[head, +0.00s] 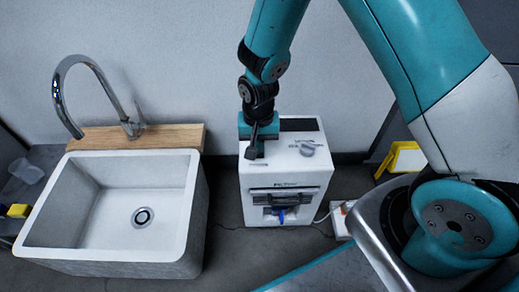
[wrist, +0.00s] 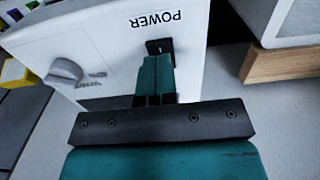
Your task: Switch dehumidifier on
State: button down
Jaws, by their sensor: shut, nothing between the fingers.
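The dehumidifier (head: 290,180) is a white box on the floor against the wall, with a dark vent and a blue part on its front. Its top has a grey knob (head: 307,149), also in the wrist view (wrist: 63,73). In the wrist view, a small black switch (wrist: 160,45) sits beside the printed POWER label (wrist: 157,18). My gripper (head: 252,152) is shut and empty over the left part of the top. In the wrist view my fingertips (wrist: 157,60) are right at the switch and partly cover it. I cannot tell whether they touch it or which way it is set.
A stone sink (head: 120,205) with a chrome faucet (head: 95,75) and a wooden board (head: 165,137) stands left of the dehumidifier. A cable runs from its right side towards a white strip (head: 341,220).

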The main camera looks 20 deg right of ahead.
jog(key=shift+f+b, duration=0.65)
jog(key=shift+f, duration=0.6)
dwell(0.3)
jog(key=shift+r, duration=0.1)
notch_tip(320, 180, up, 7)
jog(key=p, duration=0.7)
dwell(0.4)
